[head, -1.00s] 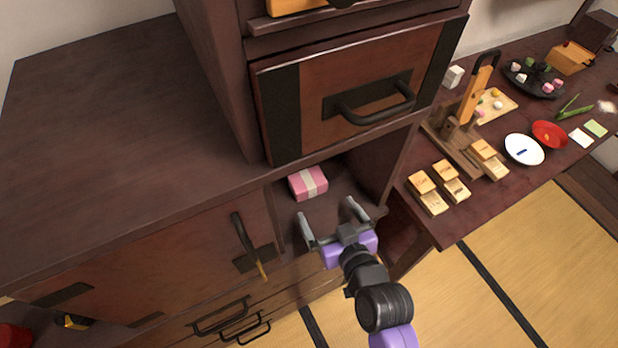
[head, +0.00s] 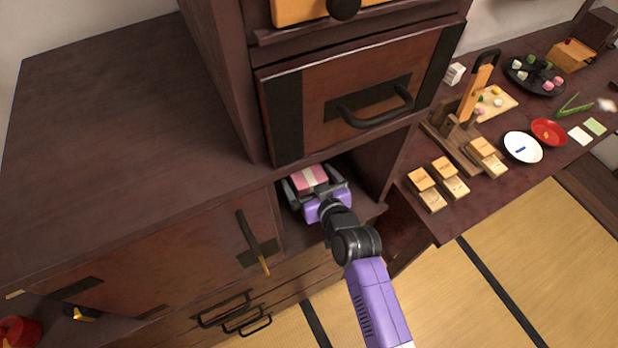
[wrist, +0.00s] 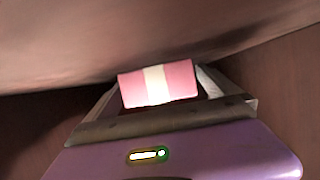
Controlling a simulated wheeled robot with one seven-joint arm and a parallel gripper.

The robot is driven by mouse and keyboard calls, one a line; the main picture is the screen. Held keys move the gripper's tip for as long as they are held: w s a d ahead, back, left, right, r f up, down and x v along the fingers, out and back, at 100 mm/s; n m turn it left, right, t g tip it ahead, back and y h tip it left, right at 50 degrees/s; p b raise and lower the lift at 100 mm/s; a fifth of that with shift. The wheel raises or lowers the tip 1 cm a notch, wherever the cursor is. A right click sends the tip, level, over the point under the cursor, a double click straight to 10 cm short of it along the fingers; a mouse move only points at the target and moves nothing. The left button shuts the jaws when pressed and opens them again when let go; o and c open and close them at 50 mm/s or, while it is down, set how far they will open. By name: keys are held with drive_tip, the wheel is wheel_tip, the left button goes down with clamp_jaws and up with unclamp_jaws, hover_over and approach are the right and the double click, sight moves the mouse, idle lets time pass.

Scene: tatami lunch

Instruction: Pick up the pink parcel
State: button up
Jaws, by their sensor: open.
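The pink parcel (head: 310,178) with a pale band sits inside an open compartment of the dark wooden cabinet, below the large drawer front. It also shows in the wrist view (wrist: 171,83), straight ahead of my gripper. My gripper (head: 312,183) reaches into the compartment with its fingers spread, one on each side of the parcel. In the wrist view my gripper (wrist: 160,100) has its fingers partly hidden behind the parcel and the gripper body. I cannot tell whether the fingers touch the parcel.
The drawer front with a black handle (head: 375,108) hangs just above the compartment. A compartment wall stands close on the right. A lower door with a handle (head: 252,240) is at left. The side table holds wooden blocks (head: 425,190), a white plate (head: 523,147) and a red bowl (head: 549,132).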

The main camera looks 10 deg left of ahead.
drive_tip(key=shift+c, duration=0.2)
drive_tip(key=c, duration=1.4)
drive_tip(key=shift+c, duration=0.2)
